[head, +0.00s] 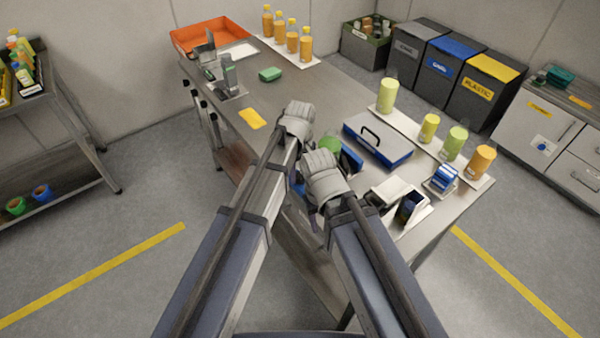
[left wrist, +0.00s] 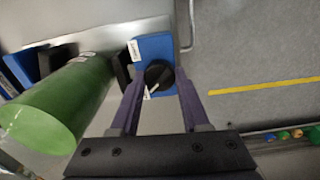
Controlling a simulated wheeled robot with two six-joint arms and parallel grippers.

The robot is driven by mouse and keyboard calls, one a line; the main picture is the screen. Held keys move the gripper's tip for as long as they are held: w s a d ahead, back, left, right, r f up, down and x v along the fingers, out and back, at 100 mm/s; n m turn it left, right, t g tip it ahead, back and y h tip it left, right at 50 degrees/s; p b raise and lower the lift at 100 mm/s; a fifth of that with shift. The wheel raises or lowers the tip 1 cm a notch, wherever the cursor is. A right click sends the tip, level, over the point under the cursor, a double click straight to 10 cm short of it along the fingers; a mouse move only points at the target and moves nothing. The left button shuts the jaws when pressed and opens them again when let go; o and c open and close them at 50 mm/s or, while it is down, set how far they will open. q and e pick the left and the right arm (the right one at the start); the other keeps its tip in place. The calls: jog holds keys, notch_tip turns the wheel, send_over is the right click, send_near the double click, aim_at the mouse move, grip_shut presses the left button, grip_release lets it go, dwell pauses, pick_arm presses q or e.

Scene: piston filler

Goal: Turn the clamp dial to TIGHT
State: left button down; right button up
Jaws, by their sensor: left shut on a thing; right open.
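The clamp dial (left wrist: 159,72) is a round black knob with a white pointer line, on a blue block (left wrist: 153,48) in the left wrist view. The pointer slants toward the lower left, near one of two small white labels too small to read. My left gripper (left wrist: 158,80) has its purple fingers on both sides of the dial, shut on it. A green cylinder (left wrist: 55,105) stands beside the block, with black clamp parts touching or close to it. In the head view, my left gripper (head: 297,122) and right gripper (head: 323,178) partly hide the cylinder (head: 330,145). The right gripper is open; its fingers are mostly hidden.
The steel table (head: 320,95) holds a blue case (head: 378,140), a white strip with several yellow, green and orange containers, a yellow card (head: 252,118) and an orange tray (head: 210,35). White holders (head: 388,192) stand close to the right gripper. The table's front edge runs beneath my arms.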

pick_arm(q)
jog(key=m, duration=0.4)
jog(key=shift+m, duration=0.4)
jog(key=m, duration=0.8)
jog(key=shift+m, duration=2.2)
jog(key=shift+c, duration=1.9)
grip_release()
jog(key=shift+r, duration=0.2)
